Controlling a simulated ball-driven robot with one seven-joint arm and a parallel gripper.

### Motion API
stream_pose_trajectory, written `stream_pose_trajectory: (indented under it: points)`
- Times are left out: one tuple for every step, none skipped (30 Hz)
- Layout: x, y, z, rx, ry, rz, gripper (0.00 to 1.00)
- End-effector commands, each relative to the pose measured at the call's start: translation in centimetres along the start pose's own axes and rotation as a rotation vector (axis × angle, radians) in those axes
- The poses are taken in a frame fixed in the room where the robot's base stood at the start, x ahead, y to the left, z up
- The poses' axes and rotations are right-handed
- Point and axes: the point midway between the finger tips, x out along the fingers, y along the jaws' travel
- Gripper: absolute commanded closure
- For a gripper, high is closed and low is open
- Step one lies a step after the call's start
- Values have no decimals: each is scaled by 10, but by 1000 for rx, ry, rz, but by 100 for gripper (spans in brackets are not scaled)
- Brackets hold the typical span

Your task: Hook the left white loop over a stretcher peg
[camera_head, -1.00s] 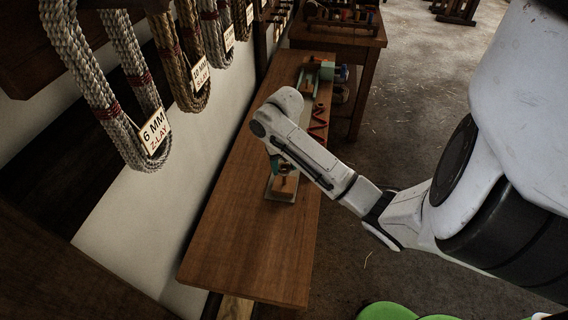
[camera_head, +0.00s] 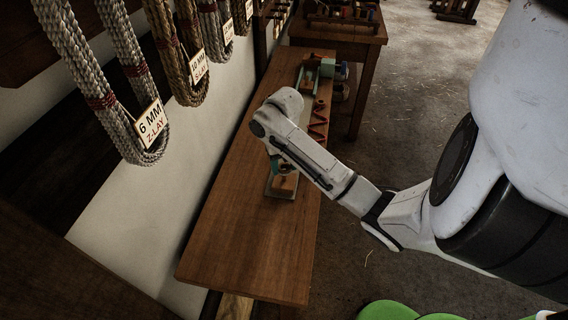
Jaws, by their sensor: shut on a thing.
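My arm reaches in from the right and bends down at its far end over the wooden bench. My gripper (camera_head: 284,168) is small and dark there, partly covered by my own forearm. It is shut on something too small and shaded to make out. Right under it, an orange-brown block (camera_head: 285,184) sits on a pale plate on the bench. A teal part (camera_head: 275,163) shows beside the gripper. I cannot make out a white loop or any stretcher peg, and I cannot tell whether anything touches the block.
The long bench (camera_head: 235,240) is bare in its near half. A green device (camera_head: 318,70) and several red-orange pieces (camera_head: 319,118) lie at its far end. Labelled rope coils (camera_head: 140,75) hang along the wall at left. A second table (camera_head: 350,35) stands behind.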

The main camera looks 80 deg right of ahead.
Motion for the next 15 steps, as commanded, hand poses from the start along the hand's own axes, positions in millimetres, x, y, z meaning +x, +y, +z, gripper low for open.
stream_pose_trajectory:
  points:
    - [3,0,0,0,0,0,79]
    - [4,0,0,0,0,0,79]
    - [5,0,0,0,0,0,79]
    - [5,0,0,0,0,0,79]
    - [6,0,0,0,0,0,79]
    - [7,0,0,0,0,0,79]
    - [8,0,0,0,0,0,79]
    - [9,0,0,0,0,0,79]
    - [10,0,0,0,0,0,79]
    - [11,0,0,0,0,0,79]
    - [12,0,0,0,0,0,79]
    - [13,0,0,0,0,0,79]
    - [14,0,0,0,0,0,79]
    - [14,0,0,0,0,0,79]
    - [15,0,0,0,0,0,79]
